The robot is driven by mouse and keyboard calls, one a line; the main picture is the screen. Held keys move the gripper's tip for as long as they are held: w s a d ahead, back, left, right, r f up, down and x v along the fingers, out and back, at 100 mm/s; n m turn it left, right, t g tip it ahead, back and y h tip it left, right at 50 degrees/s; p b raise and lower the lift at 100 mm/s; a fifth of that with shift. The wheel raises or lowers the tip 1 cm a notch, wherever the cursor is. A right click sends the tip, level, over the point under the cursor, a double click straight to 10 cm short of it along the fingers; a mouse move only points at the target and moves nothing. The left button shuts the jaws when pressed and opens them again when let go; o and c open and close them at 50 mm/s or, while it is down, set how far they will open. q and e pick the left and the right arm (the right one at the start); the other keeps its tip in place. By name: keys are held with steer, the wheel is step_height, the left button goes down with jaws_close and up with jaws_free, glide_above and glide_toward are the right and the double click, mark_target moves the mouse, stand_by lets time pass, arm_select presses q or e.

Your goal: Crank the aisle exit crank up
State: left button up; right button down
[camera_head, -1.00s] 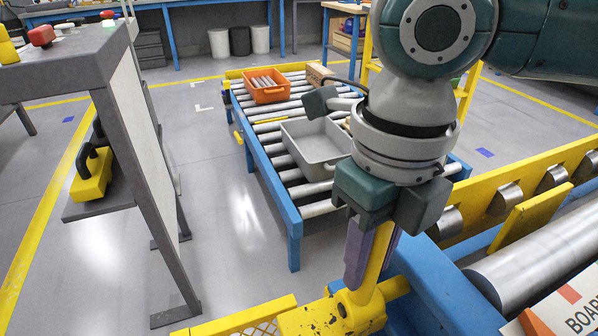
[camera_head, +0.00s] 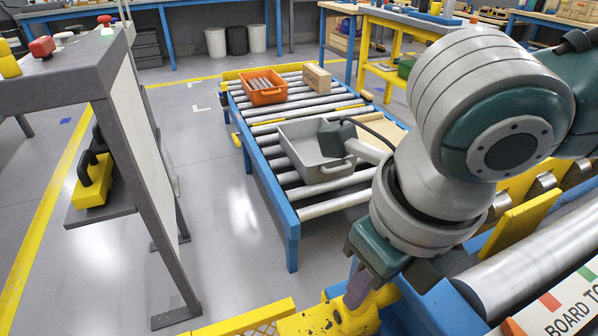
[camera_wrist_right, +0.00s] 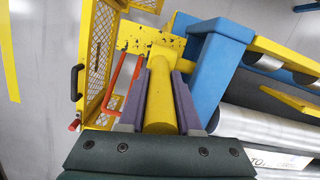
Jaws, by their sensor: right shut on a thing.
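The aisle exit crank (camera_head: 343,317) is yellow with chipped paint and sits low at the bottom of the head view, by the blue conveyor frame. In the right wrist view its round yellow bar (camera_wrist_right: 160,98) runs between the purple fingers of my right gripper (camera_wrist_right: 158,108). The gripper is shut on this bar. In the head view, my right gripper (camera_head: 364,286) reaches down to the crank, and its dark green body and wrist hide most of the bar. My left gripper is not in view.
A yellow mesh gate (camera_head: 255,318) with a dark handle (camera_wrist_right: 77,82) stands left of the crank. A roller conveyor (camera_head: 291,222) carries a grey tray (camera_head: 318,173) and an orange bin (camera_head: 264,95). A grey stand (camera_head: 150,150) is at left, with open floor between.

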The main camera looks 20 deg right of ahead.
steer(key=shift+s+t, duration=0.35)
steer(key=shift+t, duration=0.05)
steer(key=shift+f, duration=0.1)
steer(key=c, duration=0.6)
jaws_free()
steer(key=p+v, duration=0.3)
steer(key=v, duration=0.7)
steer(key=shift+d, duration=0.1)
